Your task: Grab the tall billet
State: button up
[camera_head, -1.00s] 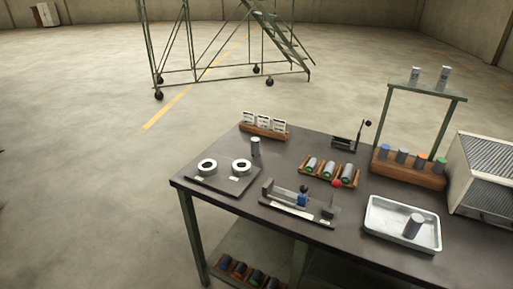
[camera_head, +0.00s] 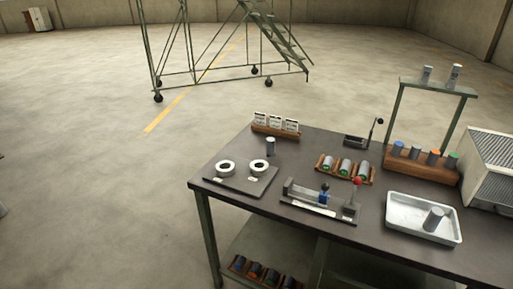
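Several grey metal cylinders that look like billets show on and above the dark workbench (camera_head: 290,170). One stands upright near the back left (camera_head: 270,147), behind two white rings. One stands or leans in the white tray (camera_head: 433,220) at the right. Two stand on the raised green shelf (camera_head: 440,88), the left one (camera_head: 427,74) and the right one (camera_head: 455,76); the right one looks slightly taller. Three with green ends lie in a wooden rack (camera_head: 345,169). I cannot tell for sure which is the tall billet. My gripper is not in view.
A wooden block (camera_head: 422,162) holds cylinders with coloured tops. A clamp fixture (camera_head: 320,199) with a red-knobbed lever sits at the front. A louvred metal box (camera_head: 490,170) stands at the right edge. A wheeled stair (camera_head: 235,45) is behind.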

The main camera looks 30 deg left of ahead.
aim_at(270, 141)
jog(key=j, duration=1.05)
jog(key=k+j, duration=0.1)
jog(key=j, duration=1)
jog(key=i+j, duration=0.35)
jog(key=j, duration=0.15)
jog(key=i+j, duration=0.35)
jog(key=j, duration=0.15)
jog(key=i+j, duration=0.4)
jog(key=j+z, duration=0.05)
jog(key=j, duration=0.05)
